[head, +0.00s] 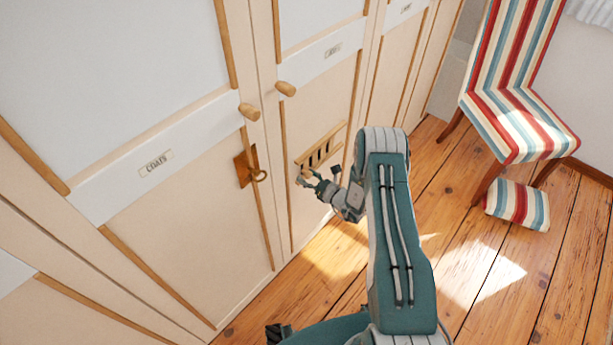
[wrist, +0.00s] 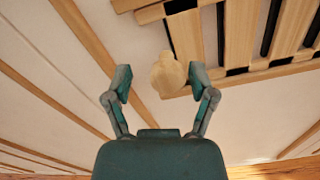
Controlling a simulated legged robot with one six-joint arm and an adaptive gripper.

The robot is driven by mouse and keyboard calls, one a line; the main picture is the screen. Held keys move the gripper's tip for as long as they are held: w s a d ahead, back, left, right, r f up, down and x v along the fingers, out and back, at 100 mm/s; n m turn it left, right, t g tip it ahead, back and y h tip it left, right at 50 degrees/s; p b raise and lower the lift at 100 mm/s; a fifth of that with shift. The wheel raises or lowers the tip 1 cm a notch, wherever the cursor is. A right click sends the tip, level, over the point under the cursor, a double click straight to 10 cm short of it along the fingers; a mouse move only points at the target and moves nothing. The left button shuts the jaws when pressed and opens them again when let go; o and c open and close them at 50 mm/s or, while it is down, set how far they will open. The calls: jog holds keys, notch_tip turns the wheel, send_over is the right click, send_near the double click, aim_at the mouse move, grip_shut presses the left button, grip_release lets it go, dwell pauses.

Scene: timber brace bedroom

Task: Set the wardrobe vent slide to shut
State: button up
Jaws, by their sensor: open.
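The wardrobe vent (head: 322,148) is a slatted wooden panel low on a wardrobe door, with dark gaps showing between its slats. In the wrist view the vent (wrist: 240,38) fills the upper right, and several dark slots are visible. A pale round wooden knob (wrist: 167,76) stands out at the vent's left end. My gripper (wrist: 160,84) is open, with one finger on each side of the knob and visible space between. In the head view my gripper (head: 311,181) is at the vent's lower left end; the knob is hard to make out there.
A striped chair (head: 515,110) and a striped cushion (head: 517,205) stand at the right. The wooden floor between is clear.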

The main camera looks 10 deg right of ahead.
jog(key=v, duration=1.1)
jog(key=shift+s+d, duration=0.25)
jog(key=shift+d, duration=0.05)
jog(key=shift+d, duration=0.1)
